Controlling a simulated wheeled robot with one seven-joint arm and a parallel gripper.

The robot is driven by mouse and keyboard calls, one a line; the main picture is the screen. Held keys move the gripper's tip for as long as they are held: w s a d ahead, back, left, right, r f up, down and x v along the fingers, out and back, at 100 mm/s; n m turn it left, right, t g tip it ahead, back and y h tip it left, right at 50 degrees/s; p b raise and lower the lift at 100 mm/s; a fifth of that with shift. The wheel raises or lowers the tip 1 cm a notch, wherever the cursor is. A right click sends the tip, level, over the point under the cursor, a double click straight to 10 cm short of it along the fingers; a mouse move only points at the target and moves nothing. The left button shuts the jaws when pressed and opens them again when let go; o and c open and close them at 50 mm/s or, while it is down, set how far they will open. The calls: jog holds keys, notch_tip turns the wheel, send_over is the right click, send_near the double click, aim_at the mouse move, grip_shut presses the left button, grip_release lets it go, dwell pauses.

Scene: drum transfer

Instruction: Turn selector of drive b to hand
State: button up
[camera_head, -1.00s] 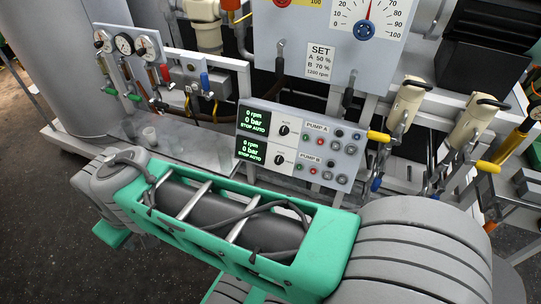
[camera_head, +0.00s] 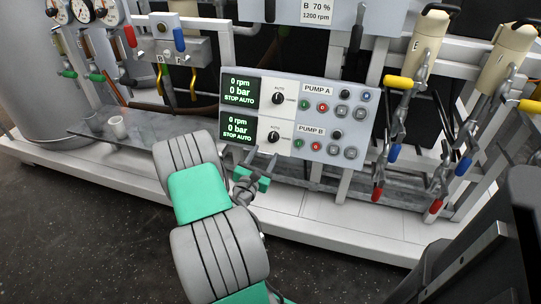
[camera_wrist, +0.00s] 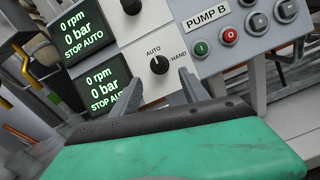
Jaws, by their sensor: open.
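The control panel (camera_head: 345,125) has two rows, labelled PUMP A and PUMP B. The lower black selector (camera_head: 273,137), in the PUMP B row, also shows in the wrist view (camera_wrist: 160,65) with AUTO and HAND marks; its white pointer line is towards AUTO. The lower display (camera_head: 238,129) reads 0 rpm, 0 bar, STOP AUTO. My gripper (camera_head: 262,160) is open and empty just below and in front of this selector. In the wrist view its two fingers (camera_wrist: 158,82) stand apart, left and right of the knob's lower side; contact is not visible.
The PUMP A selector (camera_head: 278,98) sits just above. Green and red buttons (camera_head: 310,146) lie to the right of the lower selector. Valves with coloured levers (camera_head: 398,82) stand right of the panel. A white cup (camera_head: 118,126) stands on the tray at left.

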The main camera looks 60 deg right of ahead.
aim_at(272, 139)
jog(key=d, duration=0.4)
jog(key=w+d, duration=0.1)
jog(key=d, duration=0.2)
jog(key=shift+d+r, duration=0.1)
jog(key=shift+r, duration=0.1)
jog(key=shift+c, duration=0.5)
grip_shut()
